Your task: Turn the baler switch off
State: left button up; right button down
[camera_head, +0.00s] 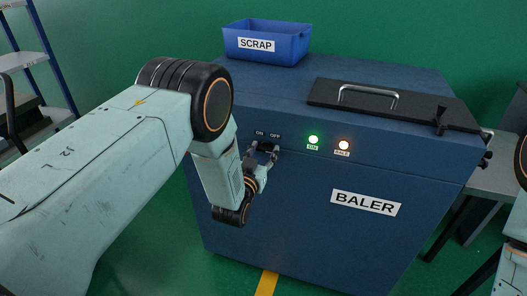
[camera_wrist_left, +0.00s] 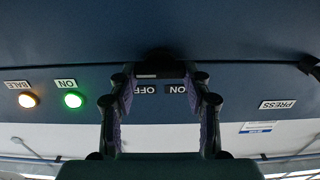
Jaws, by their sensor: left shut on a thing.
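The blue baler (camera_head: 300,215) stands in front of me. Its black switch (camera_wrist_left: 160,62) sits below the ON label (camera_head: 259,133) and the OFF label (camera_head: 275,136). My left gripper (camera_head: 264,149) is at the switch and shut on it. In the left wrist view, which is upside down, the fingers of my left gripper (camera_wrist_left: 160,78) close around the dark knob. The fingers hide much of the knob, so I cannot tell which way it points. The green ON lamp (camera_head: 313,139) is lit. My right gripper is out of view.
An amber BALE lamp (camera_head: 344,145) glows beside the green one. A blue scrap bin (camera_head: 267,45) stands on top of the baler. A black lid with a handle (camera_head: 390,103) is at the top right. Shelving (camera_head: 25,60) stands at the far left.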

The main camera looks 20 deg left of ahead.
pick_arm(q)
jog(key=shift+n, duration=0.3)
jog(key=n, duration=0.5)
jog(key=shift+a+p, duration=0.1)
jog(key=shift+p, duration=0.25)
jog(key=n, duration=0.6)
jog(key=shift+a+f, duration=0.1)
jog(key=shift+n, duration=0.3)
jog(key=o, duration=1.1)
jog(key=shift+o, duration=0.2)
jog(key=shift+s, duration=0.1)
jog(key=s, duration=1.1)
jog(key=shift+s+a, duration=0.2)
jog(key=shift+s, duration=0.2)
